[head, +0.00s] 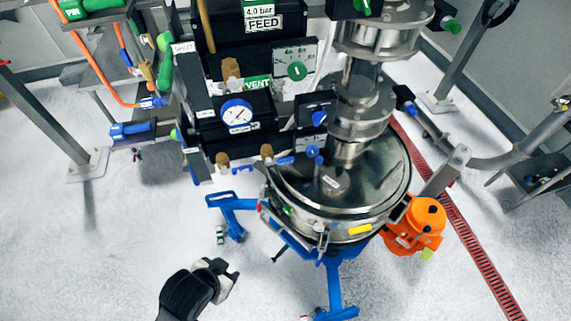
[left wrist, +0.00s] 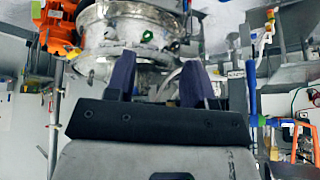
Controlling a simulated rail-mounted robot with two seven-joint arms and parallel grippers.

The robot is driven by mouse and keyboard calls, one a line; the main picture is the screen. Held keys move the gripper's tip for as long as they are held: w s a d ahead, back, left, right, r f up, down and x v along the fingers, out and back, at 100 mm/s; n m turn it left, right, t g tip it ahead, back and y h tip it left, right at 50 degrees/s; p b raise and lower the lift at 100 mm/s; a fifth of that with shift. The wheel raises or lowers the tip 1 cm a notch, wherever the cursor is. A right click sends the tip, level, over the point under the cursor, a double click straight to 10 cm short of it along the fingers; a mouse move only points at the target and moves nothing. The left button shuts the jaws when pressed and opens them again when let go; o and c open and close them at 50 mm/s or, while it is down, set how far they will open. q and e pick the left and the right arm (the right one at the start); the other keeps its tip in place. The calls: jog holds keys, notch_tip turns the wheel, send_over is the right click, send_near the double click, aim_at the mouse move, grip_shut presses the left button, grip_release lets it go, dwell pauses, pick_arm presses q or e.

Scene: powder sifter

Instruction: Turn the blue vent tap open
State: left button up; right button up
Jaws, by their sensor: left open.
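A green label reading VENT (head: 257,84) is on the black panel above a round pressure gauge (head: 237,113). A blue knob (head: 319,118) sits on a black block right of the gauge, and another blue knob (head: 312,151) is just below it. I cannot tell which blue one is the vent tap. My left gripper (head: 228,272) is low in the head view, over the floor, below and left of the panel and apart from it. In the left wrist view its two dark fingers (left wrist: 158,80) are spread with nothing held between them. My right gripper is not in view.
The steel sifter (head: 345,205) stands on a blue wheeled frame (head: 340,285) right of my left gripper. An orange motor (head: 415,226) is at its right side. Brass fittings (head: 267,151) project below the panel. White floor (head: 110,250) is clear on the left.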

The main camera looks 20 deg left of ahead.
pick_arm(q)
jog(key=w+d+r+m+t+b, duration=0.2)
jog(key=w+d+t+b, duration=0.1)
jog(key=w, duration=0.8)
jog(key=m+t+y, duration=0.4)
jog(key=m+t, duration=0.5)
jog(key=m, duration=0.2)
send_near(286, 163)
jog(key=p+x, duration=0.1)
jog(key=x, duration=0.8)
jog(key=shift+d+p, duration=0.1)
jog(key=shift+p, duration=0.25)
jog(key=shift+x, duration=0.95)
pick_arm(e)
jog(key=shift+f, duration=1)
pick_arm(q)
jog(key=shift+f, duration=0.1)
jog(key=shift+c, duration=0.3)
grip_shut()
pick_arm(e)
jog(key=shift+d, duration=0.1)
